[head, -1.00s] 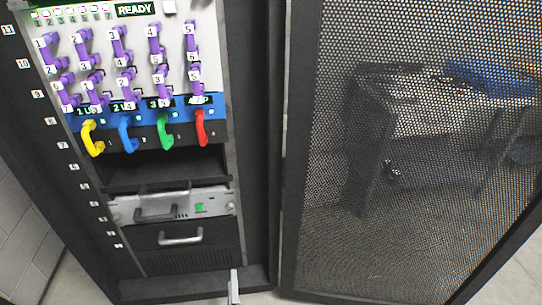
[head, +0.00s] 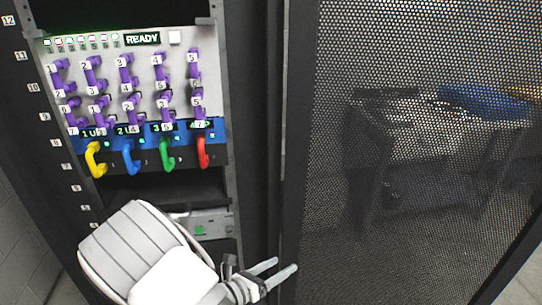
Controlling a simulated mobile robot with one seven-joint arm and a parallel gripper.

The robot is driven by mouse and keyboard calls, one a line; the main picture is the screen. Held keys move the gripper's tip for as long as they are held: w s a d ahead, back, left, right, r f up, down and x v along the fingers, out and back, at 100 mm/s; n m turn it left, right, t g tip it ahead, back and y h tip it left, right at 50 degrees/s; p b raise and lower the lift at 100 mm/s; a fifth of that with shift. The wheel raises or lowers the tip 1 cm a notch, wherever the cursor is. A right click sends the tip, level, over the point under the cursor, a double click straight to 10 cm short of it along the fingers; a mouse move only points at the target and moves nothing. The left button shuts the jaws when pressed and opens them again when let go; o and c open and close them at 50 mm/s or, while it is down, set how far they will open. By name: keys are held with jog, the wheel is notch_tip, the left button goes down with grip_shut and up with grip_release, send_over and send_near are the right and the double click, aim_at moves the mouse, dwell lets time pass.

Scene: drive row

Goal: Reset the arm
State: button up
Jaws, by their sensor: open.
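My gripper (head: 279,270) is at the bottom middle of the head view, in front of the rack's lower right edge and the mesh door. Its two pale fingers point right and stand apart, with nothing between them. My white arm covers the lower part of the rack. The rack (head: 262,150) holds a grey panel (head: 140,75) with rows of purple numbered handles and a READY display (head: 142,38). Below it, a blue strip carries a yellow handle (head: 93,160), a blue handle (head: 129,160), a green handle (head: 167,156) and a red handle (head: 203,153).
The perforated mesh door (head: 400,240) fills the right side. Behind it, a table with a blue object (head: 485,102) shows dimly. A dark open slot lies below the coloured handles, above a grey unit (head: 212,226) partly hidden by my arm.

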jog(key=s+d+r+m+g+y, duration=0.4)
jog(key=s+d+r+m+g, duration=0.15)
jog(key=r+m, duration=0.55)
jog(key=s+d+r+m+g+y, duration=0.4)
jog(key=s+d+r+m, duration=0.35)
jog(key=m, duration=0.45)
jog(key=s+r+m+t+y+p, duration=0.1)
jog(key=s+r+m+t+p, duration=0.1)
jog(key=r+p, duration=0.4)
jog(key=s+r+m+t+y+p, duration=0.2)
jog(key=s+r+m+p, duration=0.2)
jog(key=r, duration=1.1)
jog(key=m+p, duration=0.2)
jog(key=p, duration=0.1)
jog(key=shift+a+r+t+y, duration=0.25)
jog(key=shift+a+t+y, duration=0.05)
jog(key=shift+a+t, duration=0.1)
